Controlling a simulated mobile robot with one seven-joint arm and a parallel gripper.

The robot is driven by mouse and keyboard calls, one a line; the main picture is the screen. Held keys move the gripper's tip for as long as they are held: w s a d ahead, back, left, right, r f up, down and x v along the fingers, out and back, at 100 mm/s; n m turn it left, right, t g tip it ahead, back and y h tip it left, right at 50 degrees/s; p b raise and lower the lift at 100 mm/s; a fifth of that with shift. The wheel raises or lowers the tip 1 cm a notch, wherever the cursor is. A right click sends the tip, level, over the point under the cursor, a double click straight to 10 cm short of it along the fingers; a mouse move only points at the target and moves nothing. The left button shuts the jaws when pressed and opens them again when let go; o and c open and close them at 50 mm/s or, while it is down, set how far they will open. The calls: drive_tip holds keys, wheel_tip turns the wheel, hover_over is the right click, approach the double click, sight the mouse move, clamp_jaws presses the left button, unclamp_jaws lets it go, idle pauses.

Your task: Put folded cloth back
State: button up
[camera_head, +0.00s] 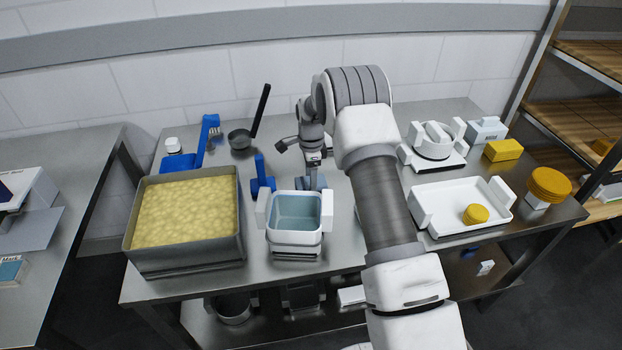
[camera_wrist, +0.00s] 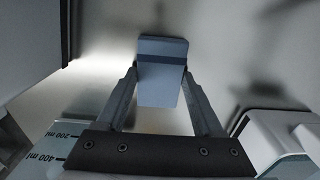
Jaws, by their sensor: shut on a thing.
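The folded cloth (camera_wrist: 162,88) is a blue-grey, flat-sided block with a darker band across it, seen in the wrist view. My gripper (camera_wrist: 161,76) is shut on it, with one finger on each side. In the head view my gripper (camera_head: 314,166) points down over the back middle of the steel table. The cloth (camera_head: 312,182) shows there as a small grey-blue piece below the fingers, behind a white two-handled mould with a pale blue inside (camera_head: 296,211). The cloth's lower end is partly hidden, and I cannot tell whether it touches the table.
A steel vat of yellow curd (camera_head: 186,210) stands left, with a blue brush (camera_head: 208,134) and dark ladle (camera_head: 240,138) behind. A blue upright tool (camera_head: 261,176) is close left of my gripper. A white tray (camera_head: 450,223) and white press part (camera_head: 434,143) stand right. The wall is behind.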

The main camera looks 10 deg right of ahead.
drive_tip(key=shift+f, duration=0.15)
drive_tip(key=o, duration=1.4)
